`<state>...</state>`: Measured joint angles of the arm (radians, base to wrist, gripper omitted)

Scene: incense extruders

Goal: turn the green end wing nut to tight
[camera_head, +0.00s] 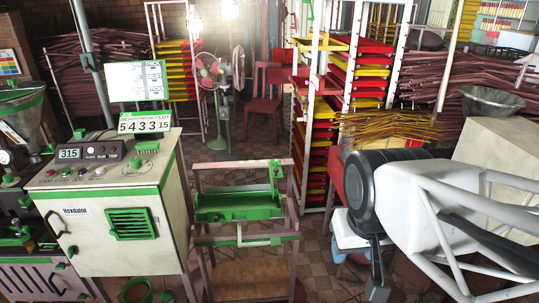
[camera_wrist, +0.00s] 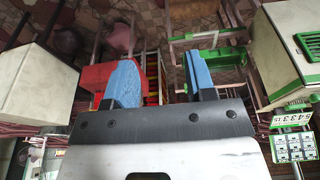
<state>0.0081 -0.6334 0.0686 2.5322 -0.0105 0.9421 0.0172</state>
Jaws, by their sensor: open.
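I cannot pick out the green end wing nut for certain. In the head view, small green fittings (camera_head: 20,236) show on the machine at the left edge, too small to tell their shape or how they are turned. My gripper (camera_wrist: 158,60) shows in the wrist view with two blue fingers spread apart and nothing between them. In the head view my arm is at the right, far from the left-edge machine, and the fingers are not clear there.
A cream control cabinet (camera_head: 88,222) with a green vent stands at the left. A rack with a green trough (camera_head: 236,205) stands in the middle. Shelves of red and yellow trays (camera_head: 370,70), a fan (camera_head: 208,66) and a red chair (camera_head: 263,105) are behind. Tiled floor shows between them.

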